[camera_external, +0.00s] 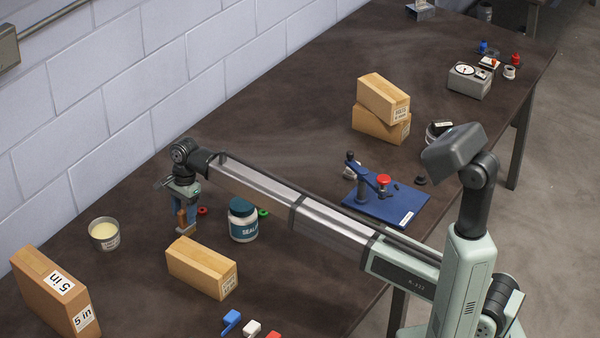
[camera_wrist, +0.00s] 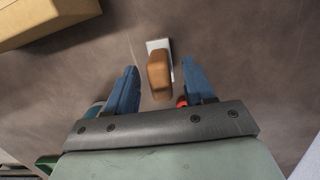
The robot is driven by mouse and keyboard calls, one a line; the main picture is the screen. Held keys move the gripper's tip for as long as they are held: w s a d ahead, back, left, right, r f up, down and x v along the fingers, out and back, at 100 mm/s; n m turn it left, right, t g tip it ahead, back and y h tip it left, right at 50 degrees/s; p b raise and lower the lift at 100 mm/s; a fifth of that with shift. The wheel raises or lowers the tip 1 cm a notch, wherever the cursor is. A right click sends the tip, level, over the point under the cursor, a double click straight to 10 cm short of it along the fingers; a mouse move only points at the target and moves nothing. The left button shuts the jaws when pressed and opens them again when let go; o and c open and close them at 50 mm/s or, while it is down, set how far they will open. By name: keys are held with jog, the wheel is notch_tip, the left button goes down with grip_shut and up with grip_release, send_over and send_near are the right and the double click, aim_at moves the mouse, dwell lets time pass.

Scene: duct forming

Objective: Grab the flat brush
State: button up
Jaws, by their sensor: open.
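The flat brush (camera_external: 186,230) is on the dark table below my gripper (camera_external: 183,206), with its brown handle pointing up. In the wrist view, the brush's brown handle (camera_wrist: 158,75) lies between the two blue fingers of my gripper (camera_wrist: 160,80), and its pale, flat end shows beyond the handle. The fingers are open, with a visible gap on each side of the handle. In the external view, the gripper and arm partly hide the handle.
A cardboard box (camera_external: 202,266) lies just in front of the brush. A cream-filled tin (camera_external: 104,234) stands to the left.

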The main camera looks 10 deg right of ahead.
jog(key=shift+s+a+f, duration=0.1)
jog(key=shift+a+f, duration=0.05)
jog(key=shift+f, duration=0.7)
jog(key=shift+c, duration=0.4)
grip_shut()
